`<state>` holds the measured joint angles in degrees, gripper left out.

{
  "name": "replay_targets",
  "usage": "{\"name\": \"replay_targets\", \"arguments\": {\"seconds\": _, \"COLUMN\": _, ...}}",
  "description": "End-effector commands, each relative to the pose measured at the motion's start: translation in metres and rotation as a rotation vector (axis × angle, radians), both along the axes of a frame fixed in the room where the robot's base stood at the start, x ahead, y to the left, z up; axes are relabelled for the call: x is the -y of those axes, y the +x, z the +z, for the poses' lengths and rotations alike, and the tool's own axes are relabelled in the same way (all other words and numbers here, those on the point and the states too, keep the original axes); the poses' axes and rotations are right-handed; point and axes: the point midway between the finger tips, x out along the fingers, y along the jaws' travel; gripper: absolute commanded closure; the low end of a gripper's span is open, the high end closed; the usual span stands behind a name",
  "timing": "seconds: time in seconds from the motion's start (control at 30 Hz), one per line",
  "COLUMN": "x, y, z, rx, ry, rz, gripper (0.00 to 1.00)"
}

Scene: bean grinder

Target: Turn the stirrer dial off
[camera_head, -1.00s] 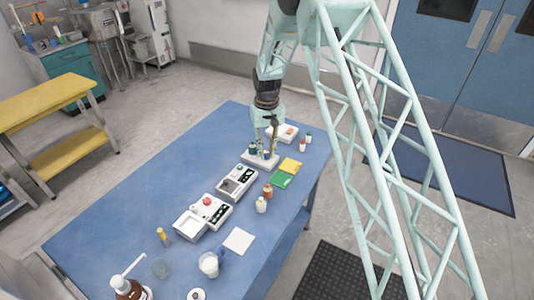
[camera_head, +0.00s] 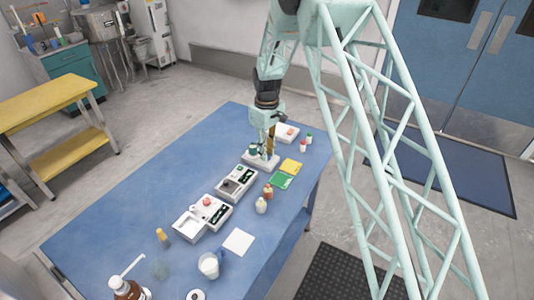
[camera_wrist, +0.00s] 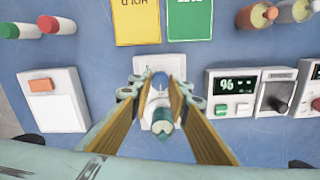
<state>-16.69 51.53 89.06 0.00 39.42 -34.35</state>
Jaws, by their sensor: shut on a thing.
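My gripper (camera_wrist: 157,88) points down over a white base plate (camera_wrist: 175,62), with its two tan fingers either side of a white upright piece with a teal end (camera_wrist: 162,118). It is shut on that piece. A small blue part shows between the fingertips; I cannot tell whether this is the stirrer dial. In the head view my gripper (camera_head: 266,147) is low over the same white base (camera_head: 250,158).
Yellow (camera_head: 291,165) and green (camera_head: 281,181) cards lie beside the base. A white box with an orange switch (camera_head: 286,131) and small bottles stand close by. A device with a reddish button (camera_head: 207,201) stands nearer the front. The blue table (camera_head: 150,185) is clear at left.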

Motion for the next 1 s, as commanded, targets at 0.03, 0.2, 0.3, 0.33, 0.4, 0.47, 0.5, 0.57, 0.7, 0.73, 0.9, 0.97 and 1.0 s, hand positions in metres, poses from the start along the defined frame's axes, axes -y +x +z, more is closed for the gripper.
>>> {"name": "replay_targets", "arguments": {"seconds": 0.03, "x": -0.0003, "y": 0.0006, "z": 0.0008, "rx": 0.001, "ry": 0.000, "rz": 0.006, "gripper": 0.94}}
{"name": "replay_targets", "arguments": {"seconds": 0.2, "x": -0.0003, "y": 0.0006, "z": 0.0008, "rx": 0.001, "ry": 0.000, "rz": 0.015, "gripper": 0.94}}
{"name": "replay_targets", "arguments": {"seconds": 0.3, "x": -0.0003, "y": 0.0006, "z": 0.0008, "rx": 0.001, "ry": 0.000, "rz": 0.014, "gripper": 0.94}}
{"name": "replay_targets", "arguments": {"seconds": 0.33, "x": -0.0002, "y": 0.0005, "z": 0.0008, "rx": 0.001, "ry": 0.000, "rz": 0.014, "gripper": 0.94}}
{"name": "replay_targets", "arguments": {"seconds": 0.4, "x": -0.0002, "y": 0.0005, "z": 0.0008, "rx": 0.001, "ry": 0.000, "rz": 0.014, "gripper": 0.94}}
{"name": "replay_targets", "arguments": {"seconds": 0.47, "x": -0.0002, "y": 0.0005, "z": 0.0008, "rx": 0.001, "ry": 0.000, "rz": 0.014, "gripper": 0.94}}
{"name": "replay_targets", "arguments": {"seconds": 0.5, "x": -0.0002, "y": 0.0005, "z": 0.0008, "rx": 0.001, "ry": 0.000, "rz": 0.014, "gripper": 0.80}}
{"name": "replay_targets", "arguments": {"seconds": 0.57, "x": -0.0002, "y": 0.0005, "z": 0.0008, "rx": 0.001, "ry": 0.000, "rz": 0.014, "gripper": 0.74}}
{"name": "replay_targets", "arguments": {"seconds": 0.7, "x": -0.0001, "y": 0.0003, "z": 0.0004, "rx": 0.001, "ry": 0.001, "rz": 0.013, "gripper": 0.70}}
{"name": "replay_targets", "arguments": {"seconds": 0.73, "x": 0.0000, "y": 0.0003, "z": 0.0004, "rx": 0.000, "ry": 0.000, "rz": 0.013, "gripper": 0.70}}
{"name": "replay_targets", "arguments": {"seconds": 0.9, "x": -0.0001, "y": 0.0002, "z": 0.0004, "rx": 0.000, "ry": 0.000, "rz": 0.013, "gripper": 0.70}}
{"name": "replay_targets", "arguments": {"seconds": 0.97, "x": -0.0001, "y": 0.0002, "z": 0.0010, "rx": 0.000, "ry": 0.000, "rz": 0.013, "gripper": 0.70}}
{"name": "replay_targets", "arguments": {"seconds": 1.0, "x": -0.0001, "y": 0.0002, "z": 0.0017, "rx": 0.000, "ry": 0.000, "rz": 0.013, "gripper": 0.70}}
